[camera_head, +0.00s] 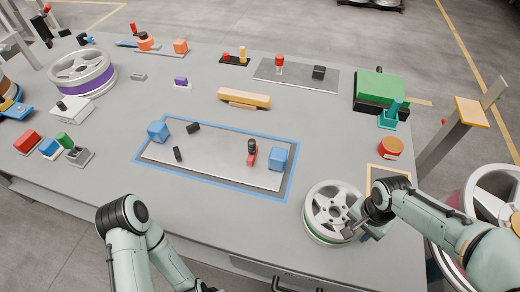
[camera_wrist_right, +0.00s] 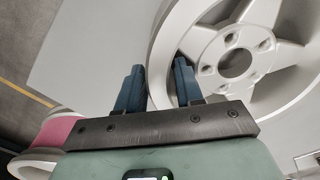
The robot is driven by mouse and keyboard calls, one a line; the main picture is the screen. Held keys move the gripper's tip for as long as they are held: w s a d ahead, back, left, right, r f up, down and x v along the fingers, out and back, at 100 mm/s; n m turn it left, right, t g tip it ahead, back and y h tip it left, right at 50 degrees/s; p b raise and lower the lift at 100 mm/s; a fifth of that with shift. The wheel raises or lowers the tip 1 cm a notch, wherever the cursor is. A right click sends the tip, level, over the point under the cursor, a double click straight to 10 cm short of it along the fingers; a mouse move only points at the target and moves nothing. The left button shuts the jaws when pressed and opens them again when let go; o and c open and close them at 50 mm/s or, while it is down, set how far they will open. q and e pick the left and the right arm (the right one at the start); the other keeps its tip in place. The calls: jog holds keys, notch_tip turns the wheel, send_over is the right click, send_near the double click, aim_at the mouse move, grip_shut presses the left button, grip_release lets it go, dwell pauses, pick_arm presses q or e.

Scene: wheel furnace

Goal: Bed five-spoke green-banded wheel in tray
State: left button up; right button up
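The five-spoke wheel (camera_head: 325,205), light grey with a green band low on its side, lies flat near the table's front right edge. My right gripper (camera_head: 350,228) is at its right front rim. In the right wrist view, the fingers (camera_wrist_right: 160,85) stand apart on either side of the wheel's rim (camera_wrist_right: 165,50); I cannot tell whether they press on it. A shallow metal tray or plate (camera_head: 215,160) inside a blue outline lies mid-table, with blue blocks and small dark pieces on it. My left arm shows at lower left; its gripper is out of view.
A yellow bar (camera_head: 244,98) lies behind the tray. A red-topped round piece (camera_head: 391,147) and a green block (camera_head: 380,85) are at the right. Bare table separates tray and green-banded wheel.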

grip_shut()
jog(key=shift+w+r, duration=0.1)
jog(key=shift+r, duration=0.05)
pick_arm(q)
jog(key=shift+r, duration=0.15)
jog(key=shift+w+r+p, duration=0.3)
jog(key=shift+r+p, duration=0.55)
jog(key=shift+p, duration=0.05)
jog(key=shift+w+r+p, duration=0.3)
jog(key=shift+r+p, duration=0.55)
jog(key=shift+r, duration=0.05)
jog(key=shift+w+r+p, duration=0.3)
jog(key=shift+r+p, duration=0.55)
jog(key=shift+p, duration=0.05)
pick_arm(e)
jog(key=shift+r, duration=3.5)
